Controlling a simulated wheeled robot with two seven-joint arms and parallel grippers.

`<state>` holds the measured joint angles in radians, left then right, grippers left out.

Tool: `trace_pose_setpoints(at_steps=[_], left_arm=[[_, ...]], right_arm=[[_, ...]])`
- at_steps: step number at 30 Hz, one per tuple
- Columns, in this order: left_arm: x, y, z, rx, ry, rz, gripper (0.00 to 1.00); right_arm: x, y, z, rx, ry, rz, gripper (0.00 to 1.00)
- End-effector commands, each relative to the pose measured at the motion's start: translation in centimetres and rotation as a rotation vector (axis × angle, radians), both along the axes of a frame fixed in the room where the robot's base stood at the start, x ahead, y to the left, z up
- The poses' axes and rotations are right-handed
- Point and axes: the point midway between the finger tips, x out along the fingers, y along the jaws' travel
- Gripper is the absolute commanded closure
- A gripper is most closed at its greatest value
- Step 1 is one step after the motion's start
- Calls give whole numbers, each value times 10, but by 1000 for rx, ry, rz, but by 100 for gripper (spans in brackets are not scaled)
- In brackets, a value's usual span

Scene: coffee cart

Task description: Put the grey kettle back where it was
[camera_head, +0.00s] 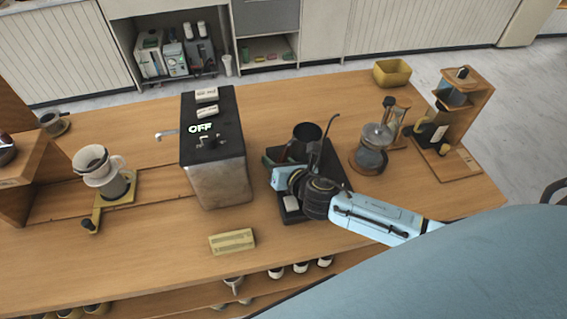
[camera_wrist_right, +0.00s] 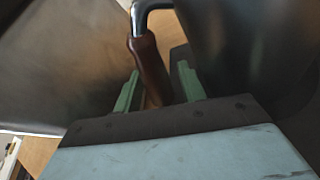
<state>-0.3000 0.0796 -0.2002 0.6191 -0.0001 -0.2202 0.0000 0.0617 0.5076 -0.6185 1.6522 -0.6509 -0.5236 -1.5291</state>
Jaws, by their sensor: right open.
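The grey kettle (camera_head: 306,134), dark with a thin curved spout, stands on a black base (camera_head: 338,168) in the middle of the counter. My right arm partly covers it. In the right wrist view its brown handle (camera_wrist_right: 149,65) with a metal bend lies between the two green fingers of my right gripper (camera_wrist_right: 157,88). The fingers are open, one on each side of the handle, with a gap visible on the right. In the head view my right gripper (camera_head: 279,163) is at the kettle's left side. My left gripper is not in view.
A black-topped metal machine (camera_head: 218,175) marked OFF stands close to the left. A yellow block (camera_head: 232,241) lies in front. A glass carafe (camera_head: 371,155) and a wooden stand (camera_head: 455,165) are to the right. A pour-over dripper (camera_head: 97,165) is at far left.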

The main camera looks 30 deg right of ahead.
Motion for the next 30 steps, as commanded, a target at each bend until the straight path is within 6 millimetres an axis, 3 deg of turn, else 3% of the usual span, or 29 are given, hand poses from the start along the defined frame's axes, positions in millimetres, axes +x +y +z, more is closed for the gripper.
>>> trace_pose_setpoints(at_steps=[5,18,24,30], left_arm=[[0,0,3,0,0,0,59],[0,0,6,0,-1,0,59],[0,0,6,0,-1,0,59],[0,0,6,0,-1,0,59]], right_arm=[[-19,-2,8,-2,2,1,60],[-97,-9,38,-1,1,1,60],[-110,-10,45,0,-1,0,60],[-111,-10,45,0,-2,-1,60]])
